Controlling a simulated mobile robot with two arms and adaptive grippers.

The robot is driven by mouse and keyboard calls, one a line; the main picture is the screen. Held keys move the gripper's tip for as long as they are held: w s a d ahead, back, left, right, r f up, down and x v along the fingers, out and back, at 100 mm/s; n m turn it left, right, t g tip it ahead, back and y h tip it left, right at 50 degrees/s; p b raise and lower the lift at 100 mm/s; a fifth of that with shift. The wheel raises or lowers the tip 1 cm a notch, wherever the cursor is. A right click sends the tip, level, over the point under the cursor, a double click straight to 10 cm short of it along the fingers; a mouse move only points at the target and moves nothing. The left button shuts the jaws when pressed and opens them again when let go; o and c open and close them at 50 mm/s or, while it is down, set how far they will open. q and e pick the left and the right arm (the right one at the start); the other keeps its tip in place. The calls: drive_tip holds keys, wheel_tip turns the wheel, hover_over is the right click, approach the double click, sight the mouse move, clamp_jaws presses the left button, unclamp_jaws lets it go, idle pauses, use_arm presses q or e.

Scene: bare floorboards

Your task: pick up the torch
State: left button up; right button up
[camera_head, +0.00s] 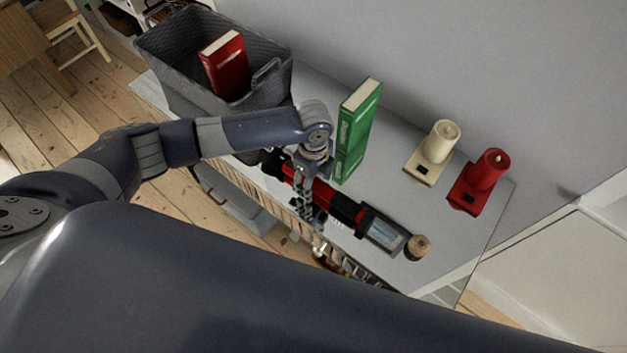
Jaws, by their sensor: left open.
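The torch (345,208), red and black with a pale clear-looking head, lies along the front part of the grey shelf top (395,185). My left gripper (308,208) points down over the red body of the torch and is open. Its fingers overlap the torch in the view, hiding part of it. I cannot tell whether they touch it. My right gripper is not in view.
A green book (357,130) stands close behind the torch. A small round cork-like piece (417,246) sits by the torch's head. A cream candle (440,142) and a red candle (488,170) stand on the right. A grey basket (180,62) holds a red book (225,68).

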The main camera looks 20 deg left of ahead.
use_arm(q)
drive_tip(key=c, duration=1.3)
drive_tip(key=shift+r, duration=0.2)
